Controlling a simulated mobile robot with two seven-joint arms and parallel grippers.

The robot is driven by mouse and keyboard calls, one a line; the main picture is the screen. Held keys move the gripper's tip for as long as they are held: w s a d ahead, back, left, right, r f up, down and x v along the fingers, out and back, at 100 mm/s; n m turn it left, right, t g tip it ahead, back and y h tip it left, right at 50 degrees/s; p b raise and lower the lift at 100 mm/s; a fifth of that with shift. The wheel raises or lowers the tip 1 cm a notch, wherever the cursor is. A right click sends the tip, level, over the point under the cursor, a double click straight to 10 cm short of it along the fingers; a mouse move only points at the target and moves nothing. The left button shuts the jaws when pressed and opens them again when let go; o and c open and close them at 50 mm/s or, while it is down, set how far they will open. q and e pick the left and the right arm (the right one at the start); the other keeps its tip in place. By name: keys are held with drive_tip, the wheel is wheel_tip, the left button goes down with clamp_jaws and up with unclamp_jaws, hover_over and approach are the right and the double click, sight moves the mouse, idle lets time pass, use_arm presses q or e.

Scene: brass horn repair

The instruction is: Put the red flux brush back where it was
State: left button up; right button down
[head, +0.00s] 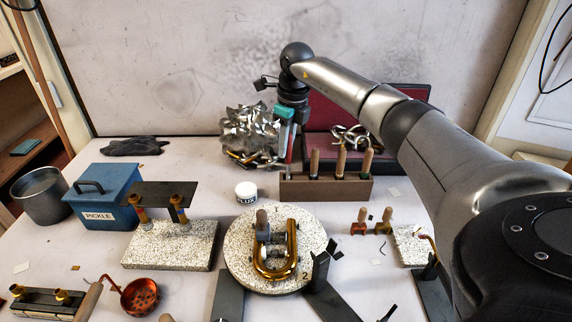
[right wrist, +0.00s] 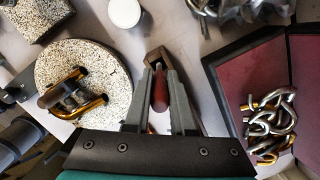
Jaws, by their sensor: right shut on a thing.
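The red flux brush (head: 290,149) shows in the head view as a thin red strip at the left end of the brown wooden rack (head: 325,189). In the right wrist view its red handle (right wrist: 160,92) lies between my fingers. My right gripper (head: 287,135) is shut on the brush, above the rack's left end. Several wooden-handled tools (head: 341,160) stand upright in the rack to the right of the brush. The brush's lower end is hidden, so I cannot tell whether it is inside a rack slot. My left gripper is not in view.
A white flux jar (head: 246,191) stands left of the rack. Crumpled silver foil (head: 248,132) lies behind it. A round speckled block (head: 240,265) with a brass U-tube is in front.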

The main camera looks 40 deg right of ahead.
sight(286, 161)
drive_tip(key=shift+f+b, duration=0.3)
drive_tip(key=shift+f, duration=2.3)
drive_tip(key=shift+f, duration=0.2)
drive_tip(key=c, duration=0.8)
unclamp_jaws()
drive_tip(key=shift+o, duration=0.2)
drive_tip(key=shift+r, duration=0.15)
drive_tip(key=r, duration=0.4)
drive_tip(key=s+r+p, duration=0.1)
drive_tip(key=r, duration=0.7)
drive_tip(key=shift+s+d+p, duration=0.2)
drive_tip(key=shift+p, duration=0.15)
